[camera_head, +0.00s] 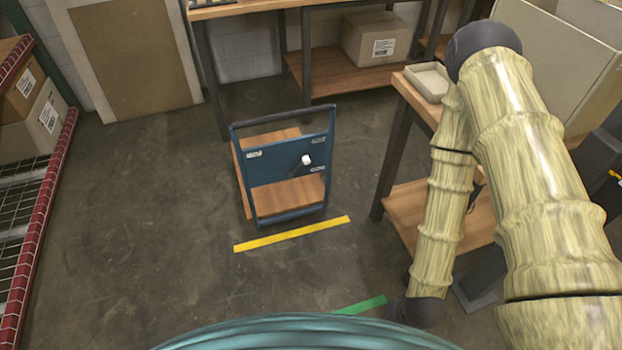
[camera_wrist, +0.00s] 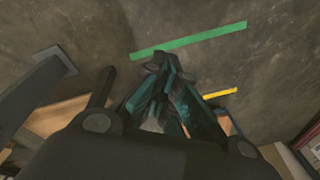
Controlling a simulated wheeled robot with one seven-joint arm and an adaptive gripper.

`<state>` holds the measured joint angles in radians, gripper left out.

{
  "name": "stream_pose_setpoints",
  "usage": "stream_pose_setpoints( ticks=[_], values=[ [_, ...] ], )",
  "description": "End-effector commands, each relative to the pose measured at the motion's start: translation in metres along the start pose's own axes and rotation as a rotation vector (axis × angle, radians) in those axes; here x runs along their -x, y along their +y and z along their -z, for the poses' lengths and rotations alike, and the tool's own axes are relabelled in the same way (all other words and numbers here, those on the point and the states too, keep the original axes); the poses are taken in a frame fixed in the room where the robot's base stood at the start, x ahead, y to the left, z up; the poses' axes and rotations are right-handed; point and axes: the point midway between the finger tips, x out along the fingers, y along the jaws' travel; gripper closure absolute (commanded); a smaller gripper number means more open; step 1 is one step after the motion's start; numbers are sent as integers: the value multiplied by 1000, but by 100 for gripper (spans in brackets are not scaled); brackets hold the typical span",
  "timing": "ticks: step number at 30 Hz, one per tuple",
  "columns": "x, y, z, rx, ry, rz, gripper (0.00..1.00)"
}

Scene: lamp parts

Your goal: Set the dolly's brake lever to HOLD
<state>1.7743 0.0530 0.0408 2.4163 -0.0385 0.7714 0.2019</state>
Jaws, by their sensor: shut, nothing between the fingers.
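The blue dolly (camera_head: 278,185) stands on the floor in the middle of the head view, with a wooden deck and an upright blue panel. Its brake lever (camera_head: 306,160) has a white knob on a dark stem at the panel's right side. Small label plates sit above and below the lever; I cannot read them. My gripper (camera_wrist: 165,75) shows in the wrist view with its dark teal fingers together and nothing between them. It is over bare floor, well apart from the dolly. In the head view the gripper is hidden below my arm.
A yellow floor stripe (camera_head: 292,234) lies in front of the dolly, and a green stripe (camera_head: 361,305) lies nearer. A wooden bench (camera_head: 408,95) with a tray (camera_head: 428,82) stands right of the dolly. A red-edged rack (camera_head: 38,235) stands at left. Open floor lies left of the dolly.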

Motion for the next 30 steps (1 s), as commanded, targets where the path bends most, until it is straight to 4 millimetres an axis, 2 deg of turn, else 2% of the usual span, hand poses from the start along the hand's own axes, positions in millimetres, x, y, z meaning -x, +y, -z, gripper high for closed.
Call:
stream_pose_setpoints(
  ticks=[1,12,21,30],
  values=[
    [-26,-7,10,-48,31,26,100],
    [-99,-72,92,-423,216,270,100],
    [-138,-124,158,-719,299,525,100],
    [-160,-171,220,-997,308,822,100]
  ],
)
